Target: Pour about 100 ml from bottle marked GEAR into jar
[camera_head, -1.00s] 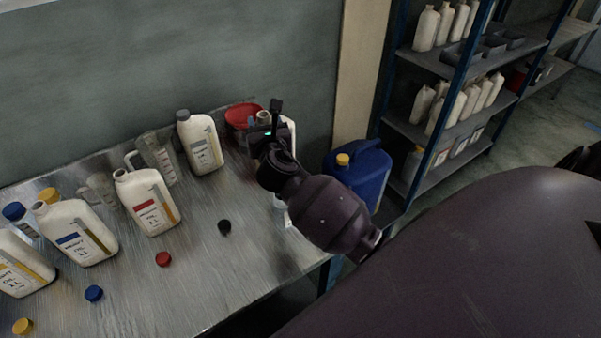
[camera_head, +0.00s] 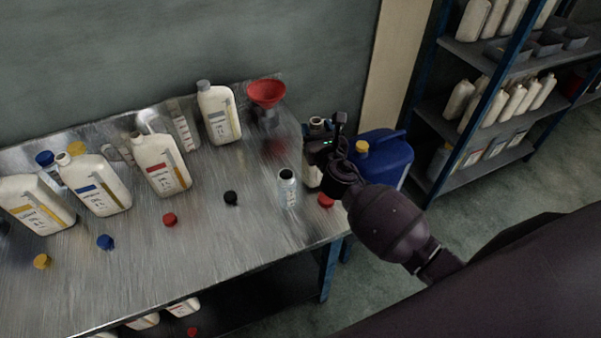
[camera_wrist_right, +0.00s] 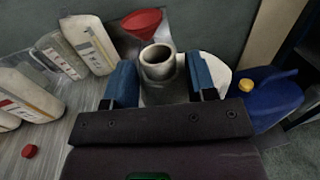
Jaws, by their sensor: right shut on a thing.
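My right gripper (camera_head: 322,146) is shut on a pale, uncapped bottle (camera_head: 312,176) near the right end of the bench. In the right wrist view its open neck (camera_wrist_right: 157,62) stands between the two blue fingers. The gripper hides most of this bottle, and I cannot read its label. A small clear open jar (camera_head: 288,188) stands upright on the bench just left of the held bottle, apart from it. I cannot make out the level in the jar. My left gripper is not in view.
A red funnel (camera_head: 266,93) stands behind the jar. A blue canister (camera_head: 385,165) is right of the gripper. A red cap (camera_head: 326,200) and a black cap (camera_head: 231,198) lie near the jar. Several white bottles (camera_head: 160,165) line the left. The front middle bench is clear.

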